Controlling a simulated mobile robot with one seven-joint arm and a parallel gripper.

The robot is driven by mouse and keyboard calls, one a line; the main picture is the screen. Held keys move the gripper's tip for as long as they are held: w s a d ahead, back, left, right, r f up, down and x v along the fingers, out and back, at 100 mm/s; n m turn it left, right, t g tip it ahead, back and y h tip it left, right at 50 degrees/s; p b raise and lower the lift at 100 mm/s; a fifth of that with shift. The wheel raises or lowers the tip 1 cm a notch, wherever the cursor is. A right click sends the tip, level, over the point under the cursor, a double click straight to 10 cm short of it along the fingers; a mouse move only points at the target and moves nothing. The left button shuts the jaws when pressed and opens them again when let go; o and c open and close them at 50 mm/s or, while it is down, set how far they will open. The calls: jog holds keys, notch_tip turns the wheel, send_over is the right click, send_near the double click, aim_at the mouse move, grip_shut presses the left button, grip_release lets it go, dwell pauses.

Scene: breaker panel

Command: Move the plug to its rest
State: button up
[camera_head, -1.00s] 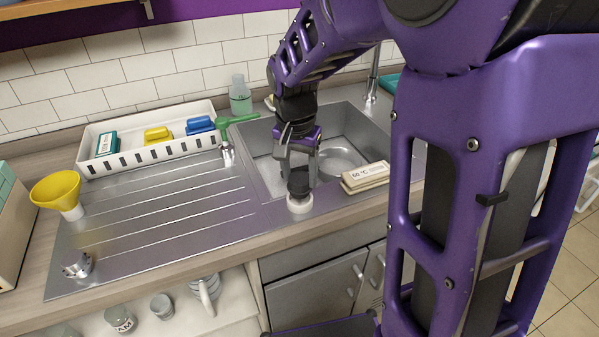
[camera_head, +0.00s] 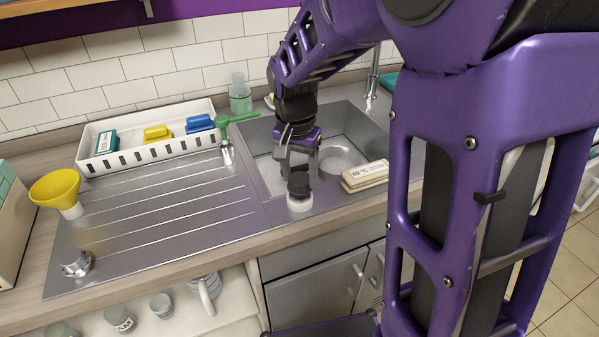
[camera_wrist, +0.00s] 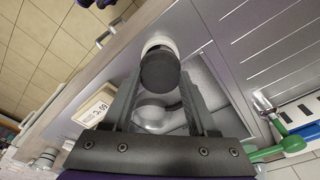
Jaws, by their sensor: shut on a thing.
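The dark, round plug (camera_head: 298,183) is at the front rim of the sink, directly above a white round piece (camera_head: 299,203). It also shows in the wrist view as a black disc (camera_wrist: 160,70), with the white piece (camera_wrist: 158,42) behind it. I cannot tell whether the white piece is the rest or part of the plug, or whether there is a gap between them. My gripper (camera_head: 297,168) points down, its two fingers shut on the plug from either side. The fingers also show in the wrist view (camera_wrist: 160,88).
The sink basin (camera_head: 272,178) lies behind the plug. A labelled box (camera_head: 365,176) stands close on the right. The ridged drainboard (camera_head: 150,222) on the left is mostly clear, with a metal fitting (camera_head: 77,263). A white tray (camera_head: 150,154) and yellow funnel (camera_head: 57,190) stand beyond.

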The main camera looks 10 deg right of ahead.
aim_at(296, 185)
jog(key=shift+f+b, duration=0.8)
jog(key=shift+f, duration=0.45)
jog(key=o, duration=1.5)
jog(key=shift+c, duration=0.2)
jog(key=shift+r, duration=0.1)
notch_tip(296, 185, up, 17)
jog(key=s+a+p, duration=0.1)
jog(key=p, duration=0.2)
jog(key=shift+s, duration=0.4)
jog(key=shift+r, duration=0.1)
